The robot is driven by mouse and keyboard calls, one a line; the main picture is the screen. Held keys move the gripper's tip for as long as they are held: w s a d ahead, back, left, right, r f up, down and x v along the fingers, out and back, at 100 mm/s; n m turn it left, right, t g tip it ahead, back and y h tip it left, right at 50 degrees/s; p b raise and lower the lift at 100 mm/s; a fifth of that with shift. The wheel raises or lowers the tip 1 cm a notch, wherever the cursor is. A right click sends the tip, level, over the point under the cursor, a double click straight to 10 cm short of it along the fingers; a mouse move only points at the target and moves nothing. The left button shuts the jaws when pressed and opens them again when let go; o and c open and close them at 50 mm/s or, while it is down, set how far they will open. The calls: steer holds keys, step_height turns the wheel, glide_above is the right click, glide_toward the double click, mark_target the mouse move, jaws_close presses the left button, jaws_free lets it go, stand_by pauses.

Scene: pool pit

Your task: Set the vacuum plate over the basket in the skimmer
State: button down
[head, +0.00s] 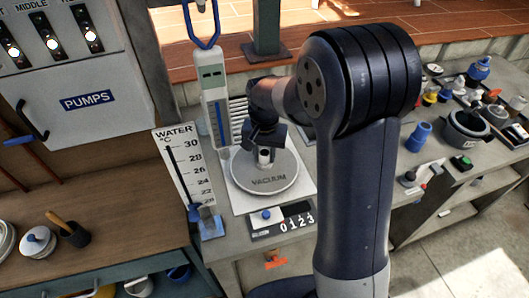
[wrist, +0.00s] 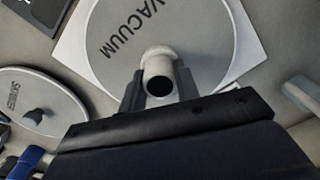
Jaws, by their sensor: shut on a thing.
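The vacuum plate (head: 268,182) is a round grey disc lettered VACUUM with a short hose stub at its middle. It lies over a white square surround (head: 240,207), which looks like the skimmer's mouth. The plate (wrist: 205,45) and the surround's corner (wrist: 243,40) also show in the wrist view. My gripper (head: 264,155) is above the plate, shut on its stub; in the wrist view my fingers (wrist: 160,90) stand on both sides of the stub. The skimmer opening and basket are hidden under the plate. I cannot tell whether the plate touches the surround.
A grey lid with a knob (wrist: 38,100) lies beside the plate in the wrist view. A water thermometer board (head: 183,165) stands left of the plate, a 0123 counter (head: 283,225) in front. A blue cup (head: 418,137) and a dark pot (head: 466,128) are at right.

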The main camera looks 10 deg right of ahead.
steer(key=shift+f+b, duration=0.4)
steer(key=shift+f, duration=0.2)
steer(key=shift+f, duration=0.25)
stand_by(0.7)
steer(key=c, duration=1)
jaws_free()
steer(key=shift+o, duration=0.9)
steer(key=shift+r+p, duration=1.75)
steer(key=shift+r, duration=0.75)
